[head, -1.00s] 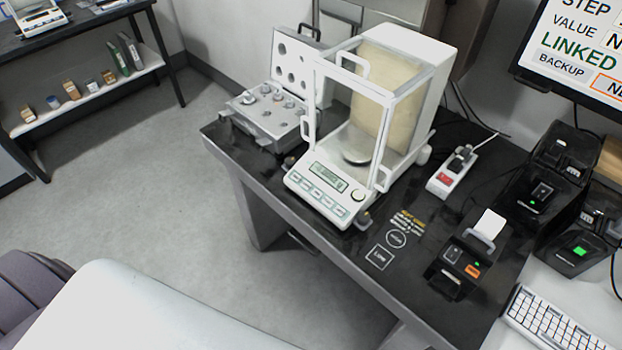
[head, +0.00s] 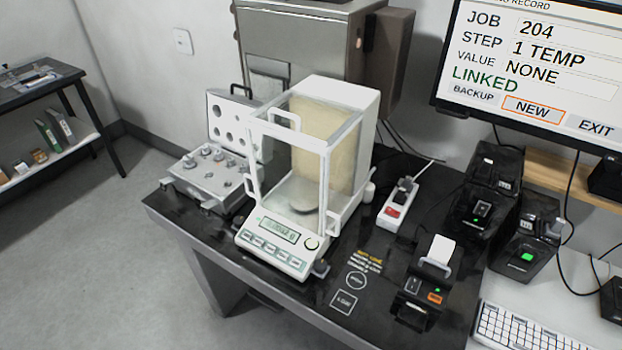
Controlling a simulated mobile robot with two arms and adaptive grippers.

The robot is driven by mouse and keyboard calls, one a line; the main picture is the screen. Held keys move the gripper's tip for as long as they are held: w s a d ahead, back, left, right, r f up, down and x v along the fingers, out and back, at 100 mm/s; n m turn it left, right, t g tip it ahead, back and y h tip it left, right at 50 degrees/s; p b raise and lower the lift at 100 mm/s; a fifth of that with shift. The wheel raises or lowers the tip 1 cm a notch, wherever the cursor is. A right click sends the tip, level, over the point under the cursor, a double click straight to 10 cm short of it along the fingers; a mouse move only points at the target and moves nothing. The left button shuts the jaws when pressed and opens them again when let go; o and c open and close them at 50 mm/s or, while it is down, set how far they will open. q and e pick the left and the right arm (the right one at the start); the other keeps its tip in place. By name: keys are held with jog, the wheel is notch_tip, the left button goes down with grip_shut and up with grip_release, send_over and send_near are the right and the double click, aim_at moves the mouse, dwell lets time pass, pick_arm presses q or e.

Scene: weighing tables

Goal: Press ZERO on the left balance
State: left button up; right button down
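A white analytical balance (head: 277,248) with a glass draft shield stands on the black weighing table (head: 318,296) in the middle of the head view. Its front panel has a small lit display (head: 281,229) and a row of several keys (head: 271,249) below it. The key labels are too small to read. A round pan (head: 303,205) shows inside the glass chamber. Neither of my grippers is in view.
An open weight case (head: 205,178) stands left of the balance. A power strip (head: 398,203), a small printer (head: 424,285), black devices (head: 488,190), a keyboard (head: 530,330) and a monitor (head: 535,70) are to the right. A shelf table (head: 50,90) stands far left.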

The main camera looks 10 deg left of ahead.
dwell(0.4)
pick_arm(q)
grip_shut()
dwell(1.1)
